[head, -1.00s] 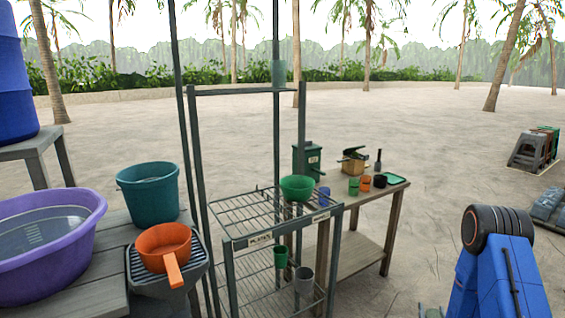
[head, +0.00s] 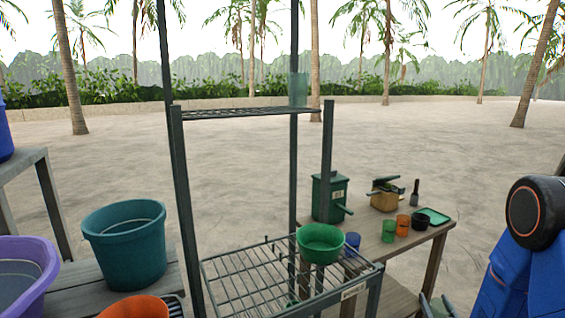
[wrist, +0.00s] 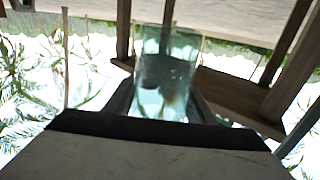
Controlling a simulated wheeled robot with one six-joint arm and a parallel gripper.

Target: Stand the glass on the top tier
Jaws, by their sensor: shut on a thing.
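My gripper (wrist: 162,98) is shut on a clear teal-tinted glass (wrist: 167,70), which stands between its two dark fingers in the wrist view. That view is upside down or strongly tilted, so I cannot tell whether the glass is upright. A grey metal rack has a top tier (head: 240,111) of dark wire. Another see-through teal cup (head: 298,89) shows at the right end of that tier in the head view. The left part of the top tier is bare. My gripper is not clearly visible in the head view.
The rack's lower wire shelf (head: 245,280) holds a green bowl (head: 320,243) and a blue cup (head: 352,243). A wooden table (head: 434,240) behind it holds a green box (head: 329,197) and cups. A teal bucket (head: 125,245) and purple tub (head: 22,275) stand left. Rack posts rise beside the tier.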

